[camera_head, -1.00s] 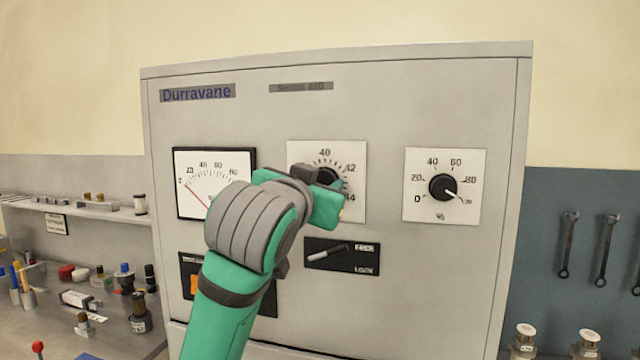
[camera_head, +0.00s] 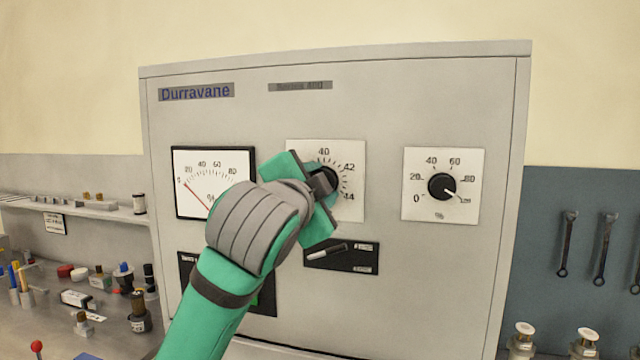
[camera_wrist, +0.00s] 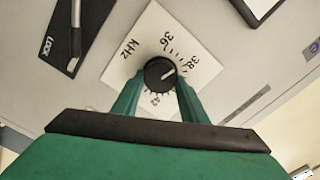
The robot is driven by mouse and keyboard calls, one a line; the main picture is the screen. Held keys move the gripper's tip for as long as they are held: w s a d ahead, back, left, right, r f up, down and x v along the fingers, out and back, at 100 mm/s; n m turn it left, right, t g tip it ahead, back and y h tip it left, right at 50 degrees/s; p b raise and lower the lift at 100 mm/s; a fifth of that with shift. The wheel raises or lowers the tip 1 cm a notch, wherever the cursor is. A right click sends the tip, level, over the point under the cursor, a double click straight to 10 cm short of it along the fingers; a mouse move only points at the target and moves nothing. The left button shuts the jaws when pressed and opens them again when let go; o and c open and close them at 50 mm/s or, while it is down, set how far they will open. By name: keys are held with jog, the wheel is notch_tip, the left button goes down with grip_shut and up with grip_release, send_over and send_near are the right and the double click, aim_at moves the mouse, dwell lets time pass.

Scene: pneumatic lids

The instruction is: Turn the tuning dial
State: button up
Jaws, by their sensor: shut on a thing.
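The tuning dial (camera_head: 328,176) is a round black knob on a white scale plate (camera_head: 350,206) in the middle of the grey cabinet. In the wrist view the dial (camera_wrist: 160,74) shows a white pointer line near the 38 mark, and its plate reads kHz. My gripper (camera_wrist: 158,84) has its two green fingers shut on opposite sides of the knob. In the head view my gripper (camera_head: 320,188) covers the left part of the dial and plate.
A needle meter (camera_head: 213,180) is left of the dial and a percent dial (camera_head: 441,187) right. A lock lever panel (camera_head: 342,255) sits just below. A dark panel (camera_head: 190,268) with a green patch is partly behind my arm. Shelves at left hold small parts.

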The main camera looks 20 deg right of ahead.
jog(key=m, duration=0.4)
jog(key=shift+f+m, duration=0.1)
jog(key=shift+m, duration=0.3)
dwell(0.4)
jog(key=o, duration=1)
jog(key=shift+o, duration=0.2)
jog(key=shift+s, duration=0.1)
jog(key=v, duration=1)
jog(key=shift+s+a, duration=0.2)
jog(key=shift+s, duration=0.1)
